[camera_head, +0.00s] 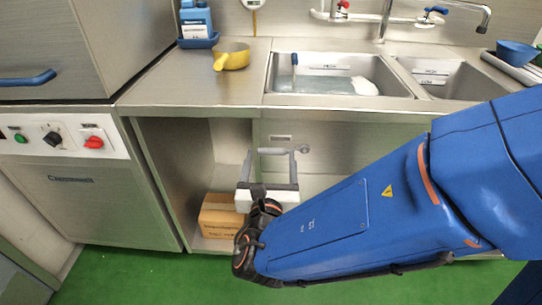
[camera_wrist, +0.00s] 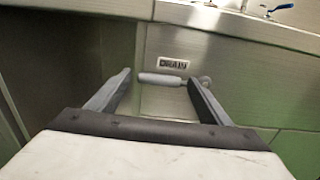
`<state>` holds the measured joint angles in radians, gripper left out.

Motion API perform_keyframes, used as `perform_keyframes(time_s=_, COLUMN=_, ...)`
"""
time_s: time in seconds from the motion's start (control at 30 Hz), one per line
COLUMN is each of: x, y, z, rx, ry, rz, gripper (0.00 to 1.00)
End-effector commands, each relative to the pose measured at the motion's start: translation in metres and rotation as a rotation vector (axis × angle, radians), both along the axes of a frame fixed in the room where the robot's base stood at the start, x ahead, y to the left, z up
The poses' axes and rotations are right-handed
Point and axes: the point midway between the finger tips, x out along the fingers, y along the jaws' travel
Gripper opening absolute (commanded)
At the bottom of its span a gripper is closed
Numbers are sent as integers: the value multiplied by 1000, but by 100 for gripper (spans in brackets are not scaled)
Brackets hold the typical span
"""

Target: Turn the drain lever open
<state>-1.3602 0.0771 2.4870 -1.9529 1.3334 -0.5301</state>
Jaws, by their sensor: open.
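The drain lever (camera_wrist: 163,79) has a grey rounded handle that lies roughly level under the sink front, with its round pivot (camera_wrist: 205,81) at the right end. In the head view the lever (camera_head: 271,151) shows just beyond my fingertips, with the pivot to its right. My gripper (camera_head: 271,153) is open in front of it. In the wrist view my gripper (camera_wrist: 158,76) has one finger on each side of the handle, the right finger close to the pivot. I cannot tell whether either finger touches the lever. A small label (camera_wrist: 174,62) is on the panel just above.
The sink's left basin (camera_head: 325,88) holds water and a white lump. A yellow pan (camera_head: 232,57) and a blue bottle (camera_head: 195,20) stand on the counter. A cardboard box (camera_head: 222,215) is in the open bay below. The grey cabinet with knobs (camera_head: 60,135) stands left.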

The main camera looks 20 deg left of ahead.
Motion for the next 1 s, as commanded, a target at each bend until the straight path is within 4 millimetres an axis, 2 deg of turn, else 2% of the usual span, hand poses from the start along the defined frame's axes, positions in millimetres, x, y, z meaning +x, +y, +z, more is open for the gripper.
perform_keyframes(time_s=0.2, x=14, y=3, z=-1, rx=-1, ry=1, rz=0, gripper=73)
perform_keyframes(time_s=0.53, x=16, y=3, z=-1, rx=-1, ry=1, rz=0, gripper=73)
perform_keyframes(time_s=0.57, x=16, y=3, z=0, rx=-1, ry=1, rz=0, gripper=70)
perform_keyframes(time_s=0.8, x=16, y=3, z=0, rx=-1, ry=1, rz=0, gripper=14)
perform_keyframes(time_s=1.0, x=15, y=9, z=1, rx=10, ry=4, rz=0, gripper=14)
